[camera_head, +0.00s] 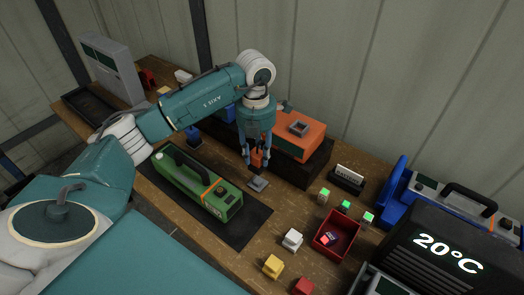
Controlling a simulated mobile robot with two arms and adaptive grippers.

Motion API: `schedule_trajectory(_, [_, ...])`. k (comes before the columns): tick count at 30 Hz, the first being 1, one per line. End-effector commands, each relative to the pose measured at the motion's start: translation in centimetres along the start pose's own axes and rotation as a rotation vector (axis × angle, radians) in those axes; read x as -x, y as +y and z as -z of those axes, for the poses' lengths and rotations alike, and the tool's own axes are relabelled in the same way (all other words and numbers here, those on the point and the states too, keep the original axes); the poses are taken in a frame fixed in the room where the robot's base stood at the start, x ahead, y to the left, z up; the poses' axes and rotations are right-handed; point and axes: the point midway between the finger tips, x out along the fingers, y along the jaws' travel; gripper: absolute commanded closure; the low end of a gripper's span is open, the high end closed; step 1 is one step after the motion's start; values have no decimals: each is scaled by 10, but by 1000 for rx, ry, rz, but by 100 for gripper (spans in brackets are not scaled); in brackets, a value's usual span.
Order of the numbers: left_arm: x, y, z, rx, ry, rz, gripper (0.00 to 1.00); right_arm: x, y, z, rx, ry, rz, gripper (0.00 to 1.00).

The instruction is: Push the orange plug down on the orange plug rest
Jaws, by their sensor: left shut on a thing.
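My left gripper (255,161) points straight down in the middle of the view. It is shut on a small orange piece, which looks like the orange plug (257,157), partly hidden by the fingers. The plug is in front of the orange box (307,142), which has a grey square fitting (298,128) on top. A small grey square part (258,184) lies just below the gripper in the picture, by the mat's edge. I cannot tell which part is the orange plug rest, or whether the plug touches anything. My right gripper is not in view.
A green battery pack (205,190) lies on a black mat (247,229) left of the gripper. A red bin (318,246) and several small coloured blocks are at the front right. A dark display (445,250) reads 20°C. A corrugated wall stands behind the table.

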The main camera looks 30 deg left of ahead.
Motion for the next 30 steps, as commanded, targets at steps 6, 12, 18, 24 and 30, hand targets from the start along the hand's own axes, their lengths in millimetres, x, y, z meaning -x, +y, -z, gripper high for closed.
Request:
schedule_trajectory(6, [-10, -1, 0, -1, 1, 1, 100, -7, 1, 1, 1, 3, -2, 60])
schedule_trajectory(12, [-20, -1, 0, -1, 0, 0, 100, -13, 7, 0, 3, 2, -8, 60])
schedule_trajectory(18, [-30, -1, 0, -1, 1, 0, 100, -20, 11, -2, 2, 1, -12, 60])
schedule_trajectory(24, [-41, -1, 0, -1, 1, 1, 100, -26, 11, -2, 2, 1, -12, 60])
schedule_trajectory(30, [-50, -1, 0, -1, 1, 1, 100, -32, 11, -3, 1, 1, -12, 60])
